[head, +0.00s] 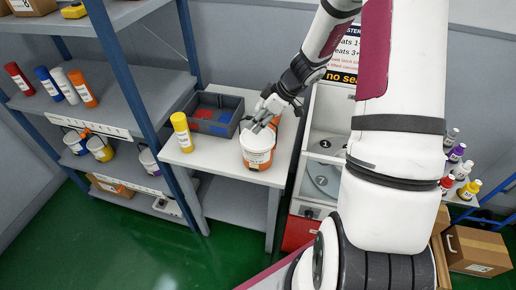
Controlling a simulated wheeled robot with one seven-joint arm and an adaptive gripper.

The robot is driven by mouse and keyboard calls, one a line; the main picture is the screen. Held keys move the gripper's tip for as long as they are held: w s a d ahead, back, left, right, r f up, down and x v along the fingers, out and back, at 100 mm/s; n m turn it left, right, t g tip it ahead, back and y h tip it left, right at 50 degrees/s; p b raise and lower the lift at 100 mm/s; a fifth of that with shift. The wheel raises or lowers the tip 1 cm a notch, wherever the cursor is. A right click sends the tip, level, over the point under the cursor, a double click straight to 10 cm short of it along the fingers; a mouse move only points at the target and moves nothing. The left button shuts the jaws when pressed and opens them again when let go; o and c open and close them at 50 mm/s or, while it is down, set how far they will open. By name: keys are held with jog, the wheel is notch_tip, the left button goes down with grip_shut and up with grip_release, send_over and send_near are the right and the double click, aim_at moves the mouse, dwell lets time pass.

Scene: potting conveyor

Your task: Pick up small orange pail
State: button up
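A small orange and white pail (257,158) with a label stands upright near the front right of the white bench. My gripper (262,124) is over the top of the pail, its fingers pointing down at the rim. The fingertips overlap the pail's upper part, and I cannot tell whether they touch it. I cannot tell whether the fingers are apart or closed. My arm comes down from the upper right.
A yellow bottle (182,132) stands left of the pail, and a grey bin (229,105) with red and blue inside is behind it. A blue-framed shelf (127,62) is on the left. A cabinet with numbered compartments (325,146) stands to the right.

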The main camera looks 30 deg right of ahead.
grip_shut()
jog(key=shift+r, duration=0.1)
